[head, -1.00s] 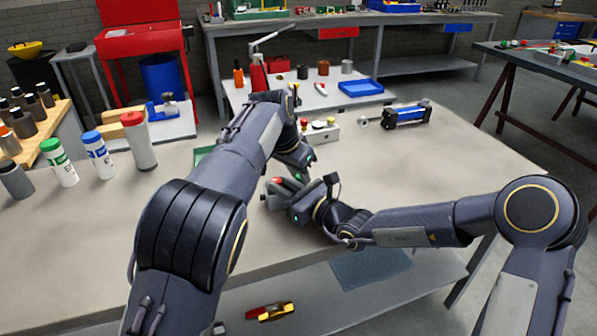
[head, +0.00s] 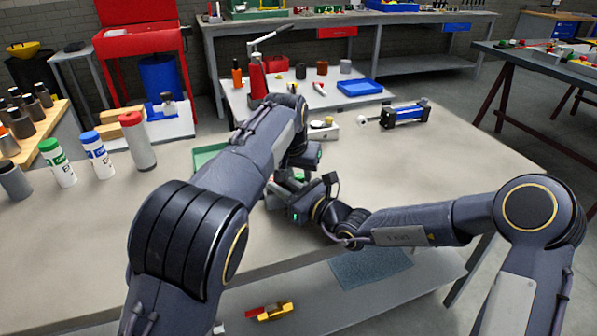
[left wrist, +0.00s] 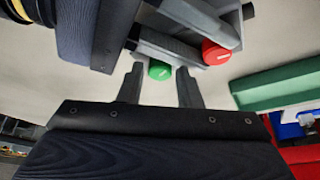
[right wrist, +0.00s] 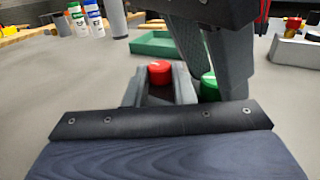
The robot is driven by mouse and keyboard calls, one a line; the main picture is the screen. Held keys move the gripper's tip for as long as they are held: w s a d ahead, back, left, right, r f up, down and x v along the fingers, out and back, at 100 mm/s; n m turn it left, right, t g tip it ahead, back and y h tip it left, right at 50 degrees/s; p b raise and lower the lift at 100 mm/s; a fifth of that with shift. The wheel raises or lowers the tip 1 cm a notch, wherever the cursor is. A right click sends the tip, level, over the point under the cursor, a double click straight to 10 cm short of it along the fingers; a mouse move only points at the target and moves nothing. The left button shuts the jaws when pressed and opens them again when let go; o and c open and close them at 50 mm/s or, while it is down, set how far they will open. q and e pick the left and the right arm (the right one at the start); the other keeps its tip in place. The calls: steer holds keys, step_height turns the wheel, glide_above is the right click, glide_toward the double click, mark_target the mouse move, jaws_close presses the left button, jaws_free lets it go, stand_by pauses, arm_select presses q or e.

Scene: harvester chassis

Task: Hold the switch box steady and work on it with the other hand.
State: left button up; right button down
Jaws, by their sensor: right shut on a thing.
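The switch box is a grey box with a red button (right wrist: 160,70) and a green button (right wrist: 208,84) on top. My right gripper (right wrist: 158,88) is shut on the box, its fingers on either side of the part by the red button. My left gripper (left wrist: 160,72) is open, with its fingertips on either side of the green button (left wrist: 160,71); I cannot tell whether they touch it. The red button (left wrist: 216,53) lies just beside them in the left wrist view. In the head view, the left gripper (head: 297,172) and arm hide most of the box.
A green tray (head: 207,155) lies left of the grippers. Behind them are a light box with knobs (head: 322,131) and a blue-and-black cylinder (head: 407,114). Bottles, including a green-capped one (head: 57,162), stand at the left. The tabletop at the right is clear.

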arm_select(q)
steer(key=shift+o, duration=1.3)
steer(key=v, duration=1.2)
steer(key=w+f+m, duration=0.1)
steer(key=f, duration=0.2)
steer(key=w+d+f+m+h, duration=0.1)
steer(key=w+f+m, duration=0.1)
steer(key=f, duration=0.2)
steer(key=w+f+m, duration=0.1)
steer(key=f, duration=0.3)
steer(key=shift+w+d+f+g+h, duration=0.1)
steer(key=shift+w+d+g+h, duration=0.1)
steer(key=shift+w+g+h, duration=0.15)
